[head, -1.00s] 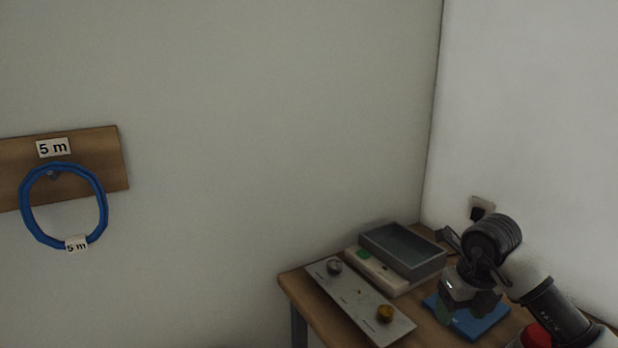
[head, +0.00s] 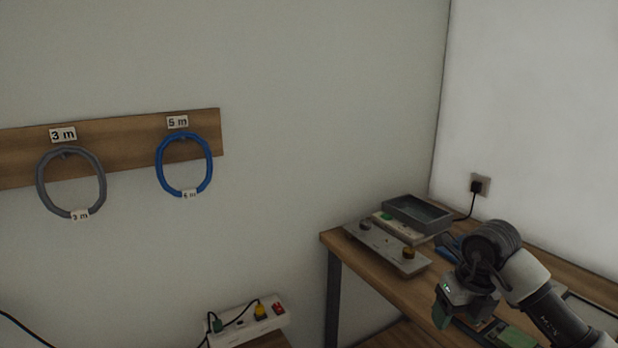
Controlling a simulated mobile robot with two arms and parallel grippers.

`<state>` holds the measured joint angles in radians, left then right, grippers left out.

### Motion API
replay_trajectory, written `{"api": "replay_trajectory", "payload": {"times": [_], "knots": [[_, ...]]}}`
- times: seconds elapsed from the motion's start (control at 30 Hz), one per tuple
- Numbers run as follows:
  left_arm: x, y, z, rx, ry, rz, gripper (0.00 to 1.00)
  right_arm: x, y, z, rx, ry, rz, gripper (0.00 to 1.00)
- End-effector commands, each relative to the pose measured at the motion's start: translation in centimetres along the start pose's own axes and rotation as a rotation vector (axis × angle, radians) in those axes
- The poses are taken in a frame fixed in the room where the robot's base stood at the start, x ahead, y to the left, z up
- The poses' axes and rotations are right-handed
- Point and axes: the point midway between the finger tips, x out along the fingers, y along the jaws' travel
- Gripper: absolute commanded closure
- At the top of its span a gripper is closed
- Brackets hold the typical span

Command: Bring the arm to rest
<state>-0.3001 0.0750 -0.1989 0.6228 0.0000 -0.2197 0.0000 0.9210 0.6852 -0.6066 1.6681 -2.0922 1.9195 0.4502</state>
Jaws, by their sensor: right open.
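My right arm comes in from the lower right. Its right gripper (head: 459,313) hangs down over the front of the wooden table (head: 376,283), with its jaws open. I see nothing held between the jaws, though the wrist partly hides them. The gripper overlaps the table in the picture; I cannot tell how far above it the fingers are. My left gripper is not in view.
On the table stand a grey tray (head: 444,217), a panel with two knobs (head: 386,248) and a partly hidden blue item (head: 447,243). A power strip (head: 245,321) sits low. Grey (head: 39,187) and blue (head: 159,168) cable coils hang on the wall. A plug sits in a socket (head: 480,184).

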Motion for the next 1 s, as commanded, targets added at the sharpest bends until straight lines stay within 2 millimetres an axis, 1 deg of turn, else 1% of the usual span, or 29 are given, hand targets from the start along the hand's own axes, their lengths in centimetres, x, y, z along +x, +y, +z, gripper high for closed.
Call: {"api": "replay_trajectory", "payload": {"times": [0.1, 0.17, 0.27, 0.4, 0.57, 0.67, 0.7, 0.77, 0.8, 0.87, 0.9, 0.97, 1.0], "knots": [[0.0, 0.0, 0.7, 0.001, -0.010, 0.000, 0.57, 1.9, 1.3, 0.1, -0.008, 0.014, 0.100, 0.37], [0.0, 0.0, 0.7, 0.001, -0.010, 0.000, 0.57, 2.8, 2.0, 0.1, -0.010, 0.019, 0.154, 0.37], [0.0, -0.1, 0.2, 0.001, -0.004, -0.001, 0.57, 4.6, 3.4, 0.1, -0.005, 0.028, 0.269, 0.37], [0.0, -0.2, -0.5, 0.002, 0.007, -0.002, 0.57, 7.7, 6.0, 0.0, 0.031, 0.037, 0.481, 0.37], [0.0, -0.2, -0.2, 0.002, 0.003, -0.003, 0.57, 11.6, 9.2, -0.1, 0.157, 0.033, 0.786, 0.37], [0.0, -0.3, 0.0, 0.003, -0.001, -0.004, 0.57, 14.8, 10.9, -0.1, 0.333, 0.015, 1.019, 0.37], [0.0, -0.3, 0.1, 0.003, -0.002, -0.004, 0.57, 16.5, 11.3, -0.2, 0.441, 0.001, 1.118, 0.37], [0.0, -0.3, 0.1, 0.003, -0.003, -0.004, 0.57, 19.5, 11.3, -0.4, 0.650, -0.030, 1.254, 0.37], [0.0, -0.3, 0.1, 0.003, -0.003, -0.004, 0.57, 21.9, 10.9, -0.8, 0.811, -0.053, 1.325, 0.37], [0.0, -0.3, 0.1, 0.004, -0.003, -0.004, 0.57, 25.8, 9.7, -1.9, 1.075, -0.094, 1.390, 0.37], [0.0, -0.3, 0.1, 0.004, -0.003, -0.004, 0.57, 28.5, 8.7, -3.0, 1.245, -0.121, 1.402, 0.37], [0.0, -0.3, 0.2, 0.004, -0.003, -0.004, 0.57, 32.2, 7.3, -5.1, 1.470, -0.151, 1.390, 0.37], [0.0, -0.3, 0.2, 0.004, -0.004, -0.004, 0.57, 34.6, 6.4, -6.8, 1.609, -0.169, 1.364, 0.37]]}}
